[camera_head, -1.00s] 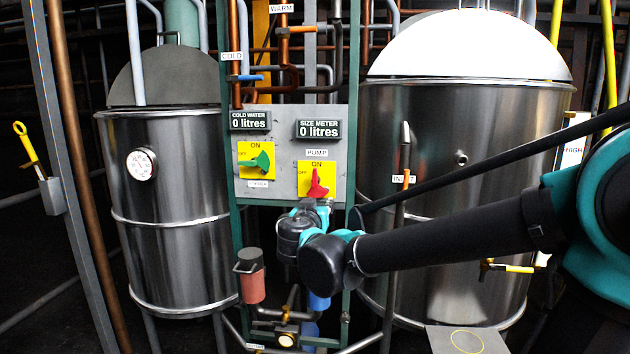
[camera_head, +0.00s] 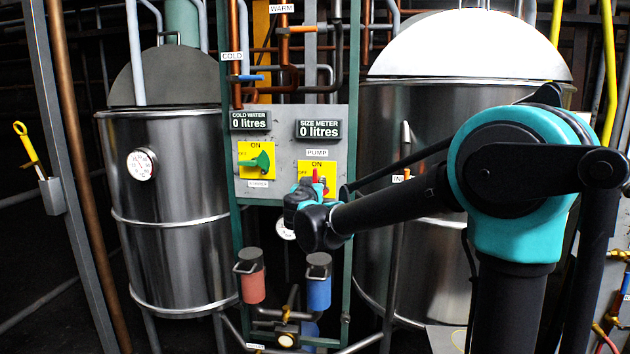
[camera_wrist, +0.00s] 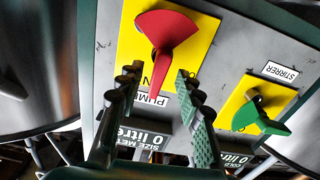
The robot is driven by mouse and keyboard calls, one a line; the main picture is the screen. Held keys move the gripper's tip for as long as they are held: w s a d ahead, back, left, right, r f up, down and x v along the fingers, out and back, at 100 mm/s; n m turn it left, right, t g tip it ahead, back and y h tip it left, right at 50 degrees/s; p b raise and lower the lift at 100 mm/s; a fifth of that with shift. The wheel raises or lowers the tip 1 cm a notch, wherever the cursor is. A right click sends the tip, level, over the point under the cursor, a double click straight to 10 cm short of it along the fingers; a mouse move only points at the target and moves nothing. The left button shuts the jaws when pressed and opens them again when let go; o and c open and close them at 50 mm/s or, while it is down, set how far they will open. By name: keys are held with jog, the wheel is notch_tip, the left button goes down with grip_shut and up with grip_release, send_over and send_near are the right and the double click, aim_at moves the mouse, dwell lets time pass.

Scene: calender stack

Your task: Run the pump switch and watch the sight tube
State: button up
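The red pump switch (camera_head: 316,175) sits on a yellow plate (camera_head: 330,168) below the PUMP label, mostly hidden by my wrist. In the wrist view, which is upside down, the red switch (camera_wrist: 168,30) shows whole, its narrow end pointing towards the PUMP label. My gripper (camera_wrist: 157,78) is open and empty, its fingers on either side of the narrow end, with no contact visible. My gripper also shows in the head view (camera_head: 312,190), mostly hidden. The size meter (camera_head: 318,130) reads 0 litres. My arm hides the place of the HIGH-marked strip, possibly the sight tube.
The green stirrer switch (camera_head: 260,162) is close left of the pump switch, and right of it in the wrist view. Steel tanks stand left (camera_head: 165,220) and right (camera_head: 400,120). A red filter (camera_head: 252,280) and a blue filter (camera_head: 318,285) hang below the panel.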

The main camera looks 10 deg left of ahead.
aim_at(314, 180)
jog(key=shift+w, duration=1.8)
jog(key=shift+c, duration=0.6)
grip_shut()
